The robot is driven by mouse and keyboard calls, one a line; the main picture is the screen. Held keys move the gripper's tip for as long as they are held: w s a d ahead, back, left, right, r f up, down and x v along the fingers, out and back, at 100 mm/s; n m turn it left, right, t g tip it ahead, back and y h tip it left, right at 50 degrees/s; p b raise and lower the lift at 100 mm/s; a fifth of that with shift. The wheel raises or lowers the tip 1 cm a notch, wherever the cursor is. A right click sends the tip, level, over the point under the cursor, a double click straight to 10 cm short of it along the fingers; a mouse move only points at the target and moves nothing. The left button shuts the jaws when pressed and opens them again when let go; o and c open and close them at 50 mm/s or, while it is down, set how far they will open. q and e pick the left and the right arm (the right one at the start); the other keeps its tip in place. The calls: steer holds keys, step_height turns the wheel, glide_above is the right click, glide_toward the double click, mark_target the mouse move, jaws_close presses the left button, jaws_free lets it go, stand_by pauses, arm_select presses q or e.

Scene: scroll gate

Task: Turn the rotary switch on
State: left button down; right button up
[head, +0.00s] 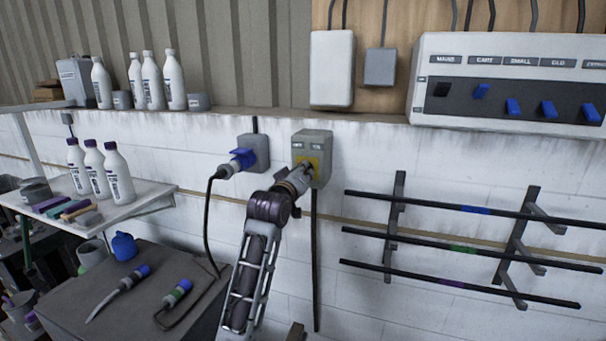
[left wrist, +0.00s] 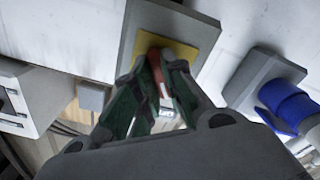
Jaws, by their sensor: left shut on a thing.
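The rotary switch is a grey wall box (head: 313,142) with two labels at the top and a yellow plate (head: 318,162). In the left wrist view the box (left wrist: 135,32) and yellow plate (left wrist: 184,50) fill the upper middle. My left gripper (head: 307,169) reaches up to the plate, and its fingers (left wrist: 160,68) are shut on a red knob (left wrist: 155,66) at the plate. The fingers hide most of the knob, so its exact turn angle cannot be told. My right gripper is in neither view.
A grey socket (head: 260,151) with a blue plug (head: 242,158) and black cable is just left of the switch. A panel with blue switches (head: 512,108) hangs at upper right, above a rack of black bars (head: 440,205). Bottles and tools stand on shelves at left.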

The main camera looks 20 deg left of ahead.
arm_select(q)
steer(key=shift+m, duration=7.5)
steer(key=shift+f, duration=0.1)
steer(key=c, duration=1.5)
jaws_free()
steer(key=shift+s, duration=0.1)
